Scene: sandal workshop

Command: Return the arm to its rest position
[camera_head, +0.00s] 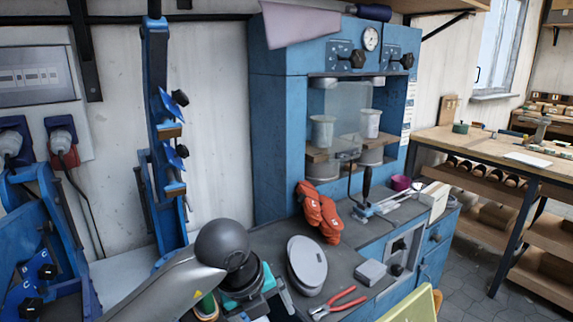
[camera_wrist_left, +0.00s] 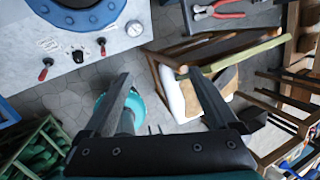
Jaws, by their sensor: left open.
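My left arm (camera_head: 165,290) comes in from the lower left in the head view and bends at a dark round joint (camera_head: 222,243). Its dark and teal wrist parts show below that joint at the front edge of the counter, and its fingertips are not clear there. In the left wrist view my left gripper (camera_wrist_left: 158,72) has its two dark fingers spread wide, with nothing between them. Floor and part of a wooden frame show beyond them. My right gripper is in neither view.
Red pliers (camera_head: 338,303), a grey oval-topped object (camera_head: 306,262) and a small grey box (camera_head: 370,272) lie on the dark counter (camera_head: 345,252) near the wrist. Orange gloves (camera_head: 319,212) lie behind, before the blue press cabinet (camera_head: 280,150). A green crate (camera_wrist_left: 47,125) stands lower left in the wrist view.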

